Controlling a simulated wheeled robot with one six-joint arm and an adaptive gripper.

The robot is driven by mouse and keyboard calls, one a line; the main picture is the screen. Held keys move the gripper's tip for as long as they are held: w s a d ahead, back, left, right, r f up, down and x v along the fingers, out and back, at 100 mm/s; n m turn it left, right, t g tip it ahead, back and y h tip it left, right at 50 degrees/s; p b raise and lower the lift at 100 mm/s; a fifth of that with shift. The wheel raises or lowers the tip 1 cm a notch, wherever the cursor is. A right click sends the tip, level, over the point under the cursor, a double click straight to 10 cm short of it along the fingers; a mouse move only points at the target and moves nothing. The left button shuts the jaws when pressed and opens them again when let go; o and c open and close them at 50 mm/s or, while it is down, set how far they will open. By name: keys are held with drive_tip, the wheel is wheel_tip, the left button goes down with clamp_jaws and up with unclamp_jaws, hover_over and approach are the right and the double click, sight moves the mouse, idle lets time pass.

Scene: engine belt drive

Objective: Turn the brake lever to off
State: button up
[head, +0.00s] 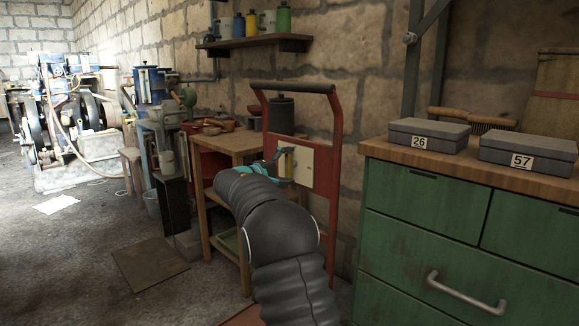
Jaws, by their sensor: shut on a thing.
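A red upright frame with a dark top bar (290,87) stands against the stone wall, and a cream plate (304,168) is fixed to it. My gripper (284,157) is at the left part of this plate, at the end of my dark arm. It is shut on a small part at the plate, which I take to be the brake lever. A small yellowish piece shows between the jaws and the plate. My gripper and arm hide most of the lever, so its angle and any off marking cannot be read.
A wooden table (232,141) stands just left of the frame. A green drawer cabinet (420,210) with a wooden top and grey boxes marked 26 (427,135) and 57 (527,153) is close on the right. Open floor (85,255) lies at left.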

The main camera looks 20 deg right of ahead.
drive_tip(key=o, duration=0.8)
drive_tip(key=shift+a, duration=0.1)
drive_tip(key=v, duration=1.2)
